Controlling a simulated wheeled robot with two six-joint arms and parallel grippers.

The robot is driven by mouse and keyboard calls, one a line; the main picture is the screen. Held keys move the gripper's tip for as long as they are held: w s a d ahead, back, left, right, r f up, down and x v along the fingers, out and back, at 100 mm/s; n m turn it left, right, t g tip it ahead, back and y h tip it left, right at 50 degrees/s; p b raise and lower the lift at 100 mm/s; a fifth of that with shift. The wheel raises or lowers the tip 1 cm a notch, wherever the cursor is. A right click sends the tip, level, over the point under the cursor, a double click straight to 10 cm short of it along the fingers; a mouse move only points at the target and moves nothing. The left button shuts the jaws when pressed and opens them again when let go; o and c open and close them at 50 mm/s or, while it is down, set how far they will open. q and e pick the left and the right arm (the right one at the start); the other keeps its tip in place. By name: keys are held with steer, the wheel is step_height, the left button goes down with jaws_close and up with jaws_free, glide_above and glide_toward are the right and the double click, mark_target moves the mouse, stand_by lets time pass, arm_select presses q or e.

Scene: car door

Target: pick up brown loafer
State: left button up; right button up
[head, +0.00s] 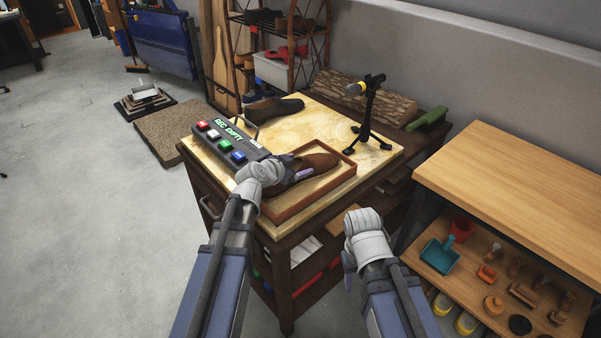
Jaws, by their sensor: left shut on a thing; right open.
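A brown loafer (318,161) lies in a shallow brown tray (309,201) on the front part of the cabinet top. My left gripper (289,177) is at the loafer's near left end, over the tray, and is shut on the loafer. The jaws are partly hidden by my wrist. My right gripper (349,275) is open and empty, in front of the cabinet and to the right of the tray. Its fingers are mostly hidden behind its wrist.
A box with coloured buttons (230,140) stands left of the tray. A dark shoe (274,108) lies behind it. A microphone on a tripod (369,110) stands behind the tray. A wooden bench (520,185) is at the right. Open floor (90,220) lies to the left.

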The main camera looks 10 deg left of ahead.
arm_select(q)
jaws_close()
steer(key=shift+r, duration=0.1)
step_height(320, 180, up, 10)
steer(key=p, duration=1)
steer(key=shift+h, duration=0.3)
steer(key=shift+a+f+b, duration=0.1)
steer(key=shift+f+b, duration=1.65)
steer(key=shift+f, duration=0.25)
step_height(320, 180, down, 6)
steer(key=b, duration=0.6)
steer(key=shift+s+r, duration=0.1)
steer(key=shift+r, duration=0.05)
